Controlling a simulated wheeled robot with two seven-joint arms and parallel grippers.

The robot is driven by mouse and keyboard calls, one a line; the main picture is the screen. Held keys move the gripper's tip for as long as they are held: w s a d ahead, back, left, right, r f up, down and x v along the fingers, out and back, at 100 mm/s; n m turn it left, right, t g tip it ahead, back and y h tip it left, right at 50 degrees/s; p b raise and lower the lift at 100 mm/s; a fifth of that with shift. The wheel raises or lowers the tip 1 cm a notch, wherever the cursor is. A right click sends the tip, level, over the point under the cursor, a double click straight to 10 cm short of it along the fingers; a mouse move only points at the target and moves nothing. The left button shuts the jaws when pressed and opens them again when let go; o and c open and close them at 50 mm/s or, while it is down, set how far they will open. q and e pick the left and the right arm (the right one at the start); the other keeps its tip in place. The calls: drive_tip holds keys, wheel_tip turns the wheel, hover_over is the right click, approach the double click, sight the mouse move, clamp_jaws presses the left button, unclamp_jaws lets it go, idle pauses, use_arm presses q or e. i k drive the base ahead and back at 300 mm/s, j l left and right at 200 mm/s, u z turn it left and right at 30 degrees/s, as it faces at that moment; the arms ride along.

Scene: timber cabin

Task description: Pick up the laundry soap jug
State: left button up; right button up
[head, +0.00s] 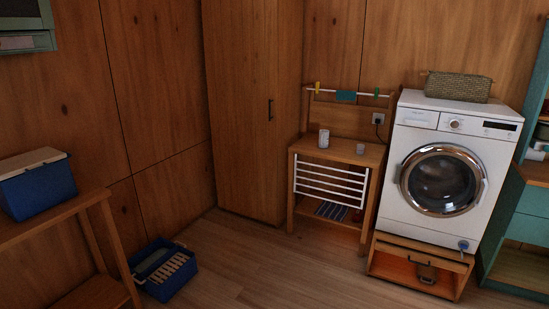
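No object is clearly recognisable as a laundry soap jug at this size. A small whitish container (324,138) stands upright on the top of a small wooden table (342,150) left of the washing machine; I cannot tell whether it is the jug. A smaller pale cup (360,149) stands to its right. Neither of my grippers is in view.
A white washing machine (412,180) with a woven basket (458,86) on top stands on a wooden base. A blue crate (165,270) lies on the floor at left. A blue cooler (38,188) sits on a wooden table. The middle floor is clear.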

sight(324, 134)
drive_tip(key=i, duration=3)
drive_tip(key=i+z, duration=0.15)
drive_tip(key=i, duration=0.3)
drive_tip(key=i+j+z, duration=0.2)
drive_tip(key=i, duration=0.2)
drive_tip(key=i+j+z, duration=0.15)
drive_tip(key=i, duration=0.3)
drive_tip(key=i+j+z, duration=0.15)
drive_tip(key=i, duration=0.25)
drive_tip(key=i+j+z, duration=0.55)
drive_tip(key=i+j, duration=0.05)
drive_tip(key=i, duration=0.1)
